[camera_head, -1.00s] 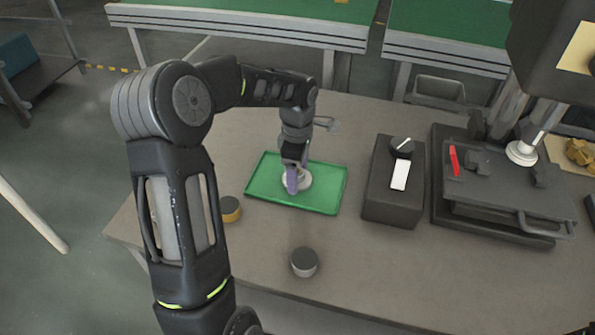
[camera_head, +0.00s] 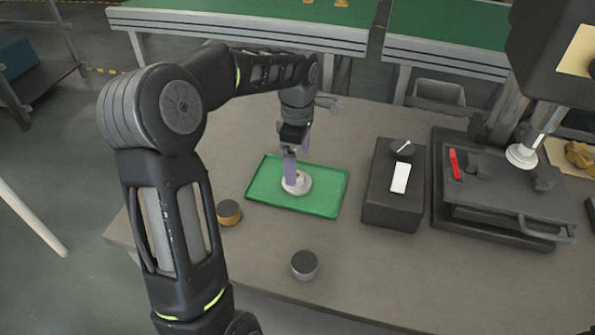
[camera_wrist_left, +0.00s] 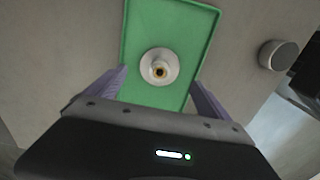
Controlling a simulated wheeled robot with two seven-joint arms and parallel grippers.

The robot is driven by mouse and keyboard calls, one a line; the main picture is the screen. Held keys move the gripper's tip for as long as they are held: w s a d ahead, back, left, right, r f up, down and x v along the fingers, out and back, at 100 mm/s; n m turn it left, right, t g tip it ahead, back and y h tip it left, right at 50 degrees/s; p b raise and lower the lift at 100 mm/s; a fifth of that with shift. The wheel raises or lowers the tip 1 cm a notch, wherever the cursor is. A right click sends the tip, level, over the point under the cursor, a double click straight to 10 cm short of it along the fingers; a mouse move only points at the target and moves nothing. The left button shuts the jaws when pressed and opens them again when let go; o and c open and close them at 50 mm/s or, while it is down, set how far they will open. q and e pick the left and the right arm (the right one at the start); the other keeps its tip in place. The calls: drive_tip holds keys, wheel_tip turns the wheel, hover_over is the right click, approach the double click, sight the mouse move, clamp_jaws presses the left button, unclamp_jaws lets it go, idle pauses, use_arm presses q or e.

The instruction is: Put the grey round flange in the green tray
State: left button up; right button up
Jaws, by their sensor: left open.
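The grey round flange (camera_head: 297,183) sits inside the green tray (camera_head: 322,195), on its floor near the middle. In the left wrist view the flange (camera_wrist_left: 159,68) shows as a pale disc with a raised, brass-coloured centre, lying in the tray (camera_wrist_left: 186,21). My left gripper (camera_head: 293,178) is over the tray, just above the flange. Its purple fingers (camera_wrist_left: 158,92) are spread wide, with nothing between the tips. My right gripper is not in view.
A brass-sided round part (camera_head: 229,212) stands left of the tray, and a grey dark-topped cylinder (camera_head: 304,264) stands in front. A black control box (camera_head: 393,205) is right of the tray, beside a machine with a flat bed (camera_head: 500,226). The front table is mostly clear.

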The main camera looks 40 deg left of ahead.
use_arm(q)
wheel_tip(320, 180, up, 6)
drive_tip(key=shift+r, duration=0.2)
idle(0.6)
